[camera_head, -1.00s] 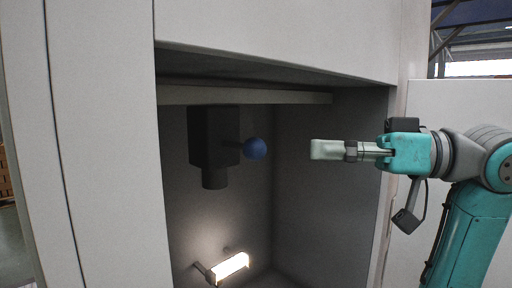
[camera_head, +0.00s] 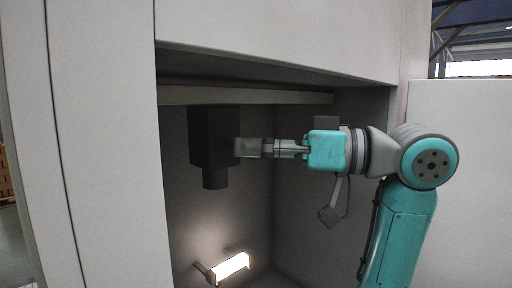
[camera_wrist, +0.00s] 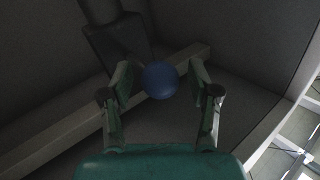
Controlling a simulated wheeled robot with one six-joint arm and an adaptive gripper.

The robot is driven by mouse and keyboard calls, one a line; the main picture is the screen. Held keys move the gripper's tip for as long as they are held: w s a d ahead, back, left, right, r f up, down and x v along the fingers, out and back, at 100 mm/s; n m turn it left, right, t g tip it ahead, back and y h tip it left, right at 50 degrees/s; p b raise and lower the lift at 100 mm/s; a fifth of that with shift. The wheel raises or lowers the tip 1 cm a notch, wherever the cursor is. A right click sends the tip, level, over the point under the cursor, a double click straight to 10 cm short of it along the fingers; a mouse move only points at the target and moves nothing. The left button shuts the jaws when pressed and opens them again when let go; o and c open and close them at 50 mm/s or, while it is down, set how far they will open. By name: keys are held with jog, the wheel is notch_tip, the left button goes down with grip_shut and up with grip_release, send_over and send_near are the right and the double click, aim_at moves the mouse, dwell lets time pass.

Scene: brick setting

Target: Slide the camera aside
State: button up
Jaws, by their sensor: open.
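The camera (camera_head: 210,142) is a dark box with a short round lens barrel pointing down, hanging below a pale rail inside the cabinet. In the wrist view the camera (camera_wrist: 120,42) is at the upper left. Its blue ball knob (camera_wrist: 160,80) sits between the fingertips of my gripper (camera_wrist: 159,78), which are open on either side of it; I cannot tell whether they touch it. In the head view my gripper (camera_head: 248,148) is at the camera's right side and hides the knob.
The pale rail (camera_head: 285,97) runs across the top of the cabinet opening. A lit lamp (camera_head: 232,266) is low on the back wall. The cabinet's right side wall (camera_head: 350,235) is behind my arm.

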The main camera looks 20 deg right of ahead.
grip_shut()
jog(key=w+d, duration=0.3)
jog(key=d, duration=0.6)
jog(key=w+d, duration=0.3)
jog(key=d, duration=0.6)
jog(key=shift+d, duration=0.3)
grip_release()
jog(key=v, duration=1.2)
